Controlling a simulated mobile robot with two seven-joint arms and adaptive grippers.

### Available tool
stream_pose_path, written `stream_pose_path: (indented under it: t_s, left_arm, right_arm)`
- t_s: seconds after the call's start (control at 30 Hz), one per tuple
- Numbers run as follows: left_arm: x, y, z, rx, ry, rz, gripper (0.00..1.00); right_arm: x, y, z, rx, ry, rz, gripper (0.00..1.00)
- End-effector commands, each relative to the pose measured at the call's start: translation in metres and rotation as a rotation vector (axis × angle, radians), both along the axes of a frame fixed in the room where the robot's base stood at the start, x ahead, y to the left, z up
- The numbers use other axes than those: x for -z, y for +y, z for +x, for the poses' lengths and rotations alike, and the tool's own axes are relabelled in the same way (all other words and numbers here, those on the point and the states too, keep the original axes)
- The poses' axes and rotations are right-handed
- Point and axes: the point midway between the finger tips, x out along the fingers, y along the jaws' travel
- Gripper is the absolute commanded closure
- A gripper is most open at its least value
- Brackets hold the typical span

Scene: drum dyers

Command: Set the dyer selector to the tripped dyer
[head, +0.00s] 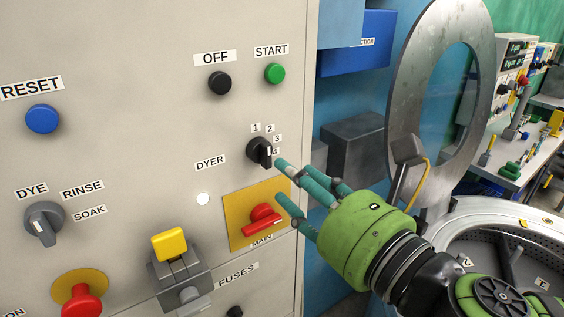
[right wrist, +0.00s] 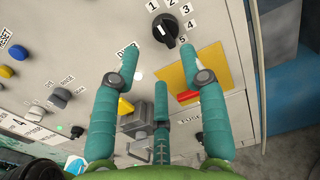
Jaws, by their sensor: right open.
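The dyer selector (head: 260,151) is a black knob with a white mark, on the beige panel beside the DYER label (head: 210,162). My left gripper is not in view.
A red MAIN switch (head: 264,219) on a yellow plate sits below the selector. A white lamp (head: 203,199), yellow-handled lever (head: 170,244), OFF button (head: 220,83) and START button (head: 275,73) are nearby. A metal drum (head: 520,225) stands right. The panel ends right of the selector.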

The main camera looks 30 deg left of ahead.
Motion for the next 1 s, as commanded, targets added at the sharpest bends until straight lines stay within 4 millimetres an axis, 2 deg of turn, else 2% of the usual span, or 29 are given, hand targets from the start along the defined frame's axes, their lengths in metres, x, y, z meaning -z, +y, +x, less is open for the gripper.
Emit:
stream_pose_path:
  t_s: [0.4,0.57,0.8,0.83,0.87,0.9,0.93,1.0]
  left_arm:
    - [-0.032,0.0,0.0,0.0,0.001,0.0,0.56]
    - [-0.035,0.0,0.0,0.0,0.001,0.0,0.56]
    - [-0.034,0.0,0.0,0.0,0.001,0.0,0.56]
    - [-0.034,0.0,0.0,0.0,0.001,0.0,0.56]
    - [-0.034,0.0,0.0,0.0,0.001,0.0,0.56]
    - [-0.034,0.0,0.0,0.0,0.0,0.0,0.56]
    - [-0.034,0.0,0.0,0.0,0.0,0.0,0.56]
    - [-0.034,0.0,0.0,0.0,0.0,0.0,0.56]
  right_arm:
    - [-0.004,0.054,0.022,0.0,0.004,0.002,0.56]
    - [-0.001,0.062,0.025,-0.001,0.003,0.002,0.56]
    - [-0.001,0.063,0.026,0.0,0.002,0.002,0.56]
    - [-0.001,0.063,0.026,0.0,0.002,0.002,0.64]
    - [-0.001,0.063,0.026,0.0,0.002,0.002,0.76]
    - [-0.001,0.063,0.026,0.0,0.002,0.002,0.92]
    - [-0.001,0.063,0.026,0.0,0.002,0.002,1.0]
    - [-0.001,0.063,0.026,0.0,0.002,0.003,1.0]
